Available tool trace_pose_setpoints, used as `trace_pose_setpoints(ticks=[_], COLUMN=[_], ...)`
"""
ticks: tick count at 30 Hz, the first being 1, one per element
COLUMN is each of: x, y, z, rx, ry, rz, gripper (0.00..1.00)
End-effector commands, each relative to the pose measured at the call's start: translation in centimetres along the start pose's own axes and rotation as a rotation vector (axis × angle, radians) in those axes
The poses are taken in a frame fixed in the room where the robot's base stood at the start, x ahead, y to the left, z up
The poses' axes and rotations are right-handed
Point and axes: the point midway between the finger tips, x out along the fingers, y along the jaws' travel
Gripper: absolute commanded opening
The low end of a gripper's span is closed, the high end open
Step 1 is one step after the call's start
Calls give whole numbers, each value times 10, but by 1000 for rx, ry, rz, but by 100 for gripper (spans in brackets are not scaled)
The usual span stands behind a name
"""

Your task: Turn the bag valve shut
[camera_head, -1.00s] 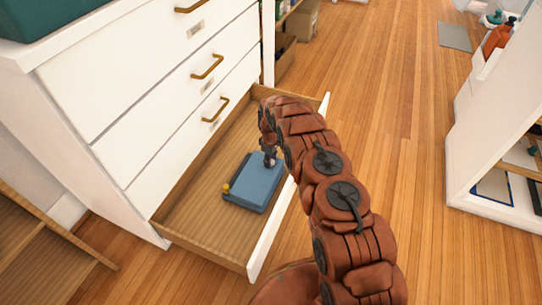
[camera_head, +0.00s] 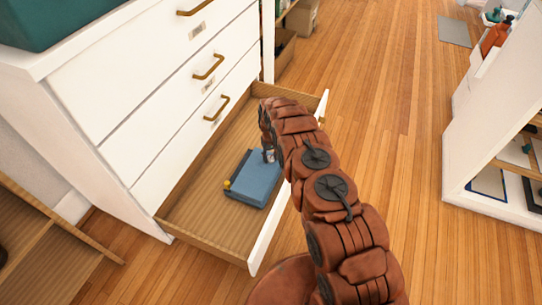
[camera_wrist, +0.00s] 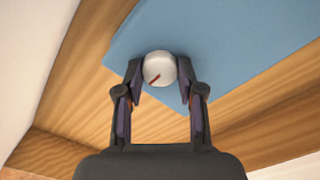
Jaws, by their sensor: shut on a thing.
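The blue bag (camera_head: 256,178) lies flat in the open bottom drawer; it also fills the top of the wrist view (camera_wrist: 230,45). Its valve is a round white knob (camera_wrist: 158,66) with a short slanted red mark, near the bag's edge in the wrist view. My gripper (camera_wrist: 160,75) is shut on the knob, one finger at each side. In the head view my gripper (camera_head: 268,154) reaches down to the bag's far end and the knob is too small to make out clearly. A small yellow knob (camera_head: 227,185) sits at the bag's near left corner.
The drawer's wooden floor (camera_head: 215,212) is bare around the bag. Its white front panel (camera_head: 268,235) runs under my arm. The white chest (camera_head: 130,90) rises at left. A white shelf unit (camera_head: 470,160) stands at right, with clear wooden floor between.

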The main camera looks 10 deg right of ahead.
Motion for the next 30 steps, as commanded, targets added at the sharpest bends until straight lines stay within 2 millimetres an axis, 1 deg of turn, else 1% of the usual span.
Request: trace_pose_setpoints(ticks=[14,15,22,30], x=[1,1,0,0], y=[1,1,0,0], z=[1,1,0,0], rx=[15,15,13,13], ry=[-2,-2,-1,-1], rz=[0,0,0,0], gripper=[3,40,64,64])
